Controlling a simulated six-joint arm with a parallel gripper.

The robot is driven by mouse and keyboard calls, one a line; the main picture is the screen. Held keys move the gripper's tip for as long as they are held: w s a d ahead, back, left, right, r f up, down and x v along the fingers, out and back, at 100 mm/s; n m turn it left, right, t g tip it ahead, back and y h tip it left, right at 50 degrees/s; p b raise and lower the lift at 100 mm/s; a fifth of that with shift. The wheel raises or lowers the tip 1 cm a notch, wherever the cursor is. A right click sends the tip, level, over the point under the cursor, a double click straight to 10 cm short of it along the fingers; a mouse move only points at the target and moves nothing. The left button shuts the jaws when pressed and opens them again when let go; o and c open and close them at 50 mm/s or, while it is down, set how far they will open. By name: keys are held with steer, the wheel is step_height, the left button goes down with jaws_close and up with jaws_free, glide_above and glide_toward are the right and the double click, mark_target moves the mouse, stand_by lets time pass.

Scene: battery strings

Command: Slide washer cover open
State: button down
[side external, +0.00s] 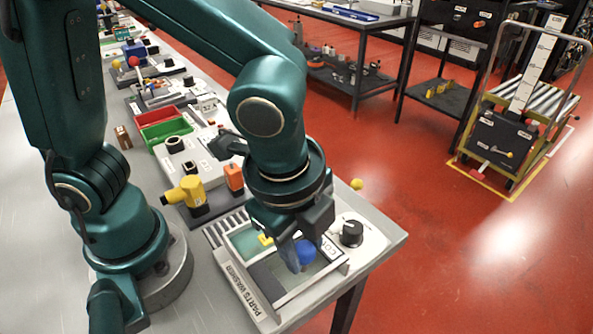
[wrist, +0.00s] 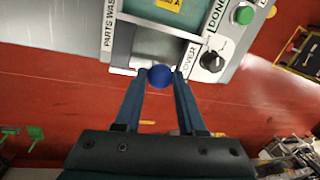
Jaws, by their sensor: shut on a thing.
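The parts washer (side external: 232,283) is a white box with a framed rectangular top at the near end of the table; it also shows in the wrist view (wrist: 122,45). A round blue knob (side external: 304,251) stands at the right part of this top, beside the cover lettering. My gripper (wrist: 160,78) is shut on the blue knob (wrist: 160,75), one finger on each side of it. A pale green-grey area (side external: 243,238) shows in the frame, with a small yellow thing (side external: 265,240) by it. My gripper hides part of the top, so how far the cover is open is unclear.
A black dial (side external: 351,233) sits on the washer's right side panel, with a green button (wrist: 243,15) near it in the wrist view. A yellow tool (side external: 187,192) and an orange block (side external: 234,177) stand behind. The table edge drops to red floor.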

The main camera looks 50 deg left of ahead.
steer(key=shift+d, duration=0.7)
steer(key=c, duration=0.5)
jaws_free()
steer(key=shift+a, duration=0.1)
steer(key=r, duration=0.2)
steer(key=s+r, duration=0.1)
steer(key=r, duration=0.2)
